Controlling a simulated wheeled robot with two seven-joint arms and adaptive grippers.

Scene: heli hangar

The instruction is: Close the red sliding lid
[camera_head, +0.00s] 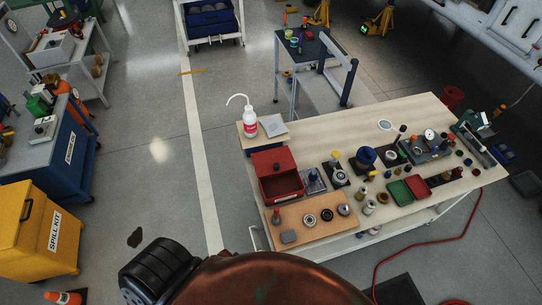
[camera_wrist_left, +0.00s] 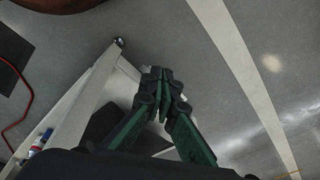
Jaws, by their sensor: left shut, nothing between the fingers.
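A red box (camera_head: 281,187) stands at the left end of the workbench in the head view. Its red lid (camera_head: 272,162) lies toward the back, and the front part of the box is open, showing a dark inside. My left gripper (camera_wrist_left: 163,92) shows in the left wrist view with its green-and-black fingers together and empty. It is over the grey floor beside the bench's white frame, apart from the box. The box is not seen in the wrist view. My left gripper's fingers are not visible in the head view. My right gripper is in neither view.
The light wooden workbench (camera_head: 408,119) carries several fixtures and small parts. In front of the red box is an orange-brown board (camera_head: 301,230) with round parts. A white bottle (camera_head: 250,121) stands behind the box. A red hose (camera_head: 424,244) lies on the floor at right.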

